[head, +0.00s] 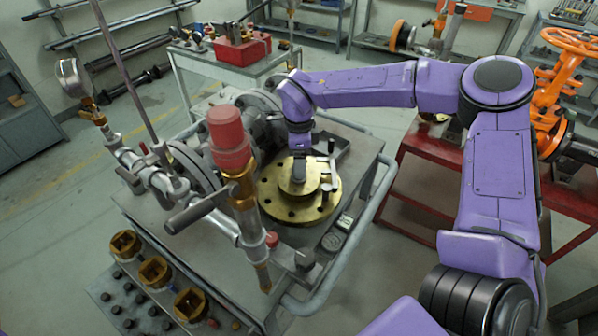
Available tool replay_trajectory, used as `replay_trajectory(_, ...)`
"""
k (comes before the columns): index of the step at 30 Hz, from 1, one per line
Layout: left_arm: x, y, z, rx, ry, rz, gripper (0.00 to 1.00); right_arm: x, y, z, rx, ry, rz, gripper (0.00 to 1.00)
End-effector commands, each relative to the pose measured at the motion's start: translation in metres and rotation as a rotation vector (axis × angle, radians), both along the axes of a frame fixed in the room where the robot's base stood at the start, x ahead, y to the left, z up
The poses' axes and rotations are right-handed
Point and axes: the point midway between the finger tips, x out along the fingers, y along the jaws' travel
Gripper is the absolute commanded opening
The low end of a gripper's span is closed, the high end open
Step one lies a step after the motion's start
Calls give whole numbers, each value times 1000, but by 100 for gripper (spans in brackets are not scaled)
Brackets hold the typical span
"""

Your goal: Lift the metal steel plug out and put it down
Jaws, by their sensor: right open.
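A round brass flange (278,204) with bolt holes and a raised hub lies on the grey cart top. My right arm reaches over it from the right, and my right gripper (299,172) points down at the hub. The gripper is open, with its fingertips close to the hub's top; contact cannot be told. A slim grey metal piece (329,184) stands at the hub's right side, beside the gripper. I cannot clearly make out the steel plug; it may be hidden under the gripper. My left gripper is not in view.
A pipe assembly with a red-capped valve (228,135) stands left of the flange. A grey valve body (257,118) lies behind it. The cart's tubular rail (345,245) edges the right side. Brass fittings (155,270) sit in a front rack.

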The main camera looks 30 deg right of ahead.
Motion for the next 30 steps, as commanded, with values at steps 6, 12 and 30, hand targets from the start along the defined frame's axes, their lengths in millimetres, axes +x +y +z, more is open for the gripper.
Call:
replay_trajectory(6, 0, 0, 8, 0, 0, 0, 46, -1, 2, -29, 0, 2, 1, 65)
replay_trajectory(12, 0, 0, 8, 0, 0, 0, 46, 0, 2, -30, 0, 1, 2, 65)
replay_trajectory(30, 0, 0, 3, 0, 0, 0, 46, 1, 2, -10, 0, -6, 3, 0)
